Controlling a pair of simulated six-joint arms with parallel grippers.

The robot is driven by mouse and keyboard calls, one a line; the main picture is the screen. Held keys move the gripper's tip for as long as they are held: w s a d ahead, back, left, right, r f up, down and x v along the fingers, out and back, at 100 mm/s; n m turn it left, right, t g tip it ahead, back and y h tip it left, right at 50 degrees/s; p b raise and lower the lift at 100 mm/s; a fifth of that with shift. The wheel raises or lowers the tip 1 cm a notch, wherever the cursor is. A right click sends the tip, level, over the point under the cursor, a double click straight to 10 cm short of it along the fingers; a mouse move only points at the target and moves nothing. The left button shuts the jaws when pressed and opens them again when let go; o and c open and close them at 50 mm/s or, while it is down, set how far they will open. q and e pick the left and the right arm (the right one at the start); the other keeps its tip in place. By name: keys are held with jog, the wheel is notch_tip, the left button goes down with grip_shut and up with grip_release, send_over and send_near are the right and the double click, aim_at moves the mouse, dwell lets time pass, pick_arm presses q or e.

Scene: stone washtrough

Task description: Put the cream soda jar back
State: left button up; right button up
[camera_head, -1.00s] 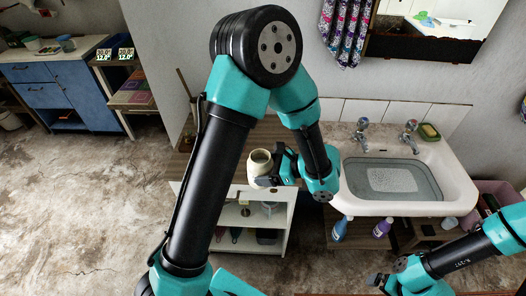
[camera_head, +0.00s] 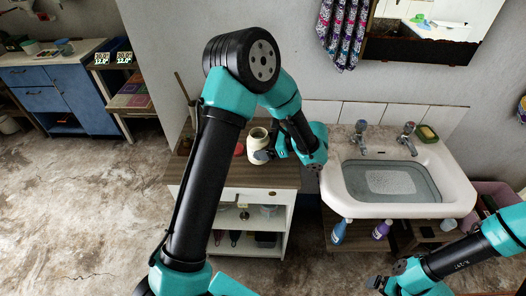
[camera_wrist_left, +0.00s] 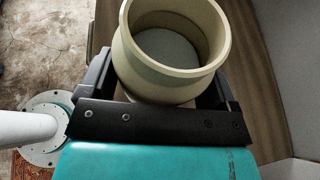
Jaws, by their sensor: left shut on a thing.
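The cream soda jar (camera_head: 258,139) is a cream, round, open-topped jar, upright at the rear of the wooden cabinet top (camera_head: 268,174). My left gripper (camera_head: 262,156) is shut on it. In the left wrist view the jar (camera_wrist_left: 172,72) stands between the two black fingers of my left gripper (camera_wrist_left: 165,95), with its empty-looking inside showing. I cannot tell whether the jar's base touches the cabinet top. My right gripper (camera_head: 378,284) is low at the right, away from the jar, and too small to read.
A red round thing (camera_head: 239,149) is left of the jar on the cabinet. A basin (camera_head: 452,178) with taps and a green-and-yellow sponge (camera_head: 427,133) stands to the right. The wall (camera_head: 245,85) is behind. The cabinet top's front part is clear.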

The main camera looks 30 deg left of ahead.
pick_arm(q)
jog(key=shift+w+a+f, duration=0.15)
jog(key=shift+w+a, duration=0.1)
jog(key=shift+w, duration=0.15)
jog(key=shift+f, duration=1.65)
jog(key=shift+f, duration=0.15)
jog(key=o, duration=1)
jog(key=shift+o, duration=0.2)
jog(key=shift+d+r, duration=0.25)
jog(key=v, duration=1.1)
jog(key=shift+d, duration=0.25)
jog(key=shift+w, duration=0.1)
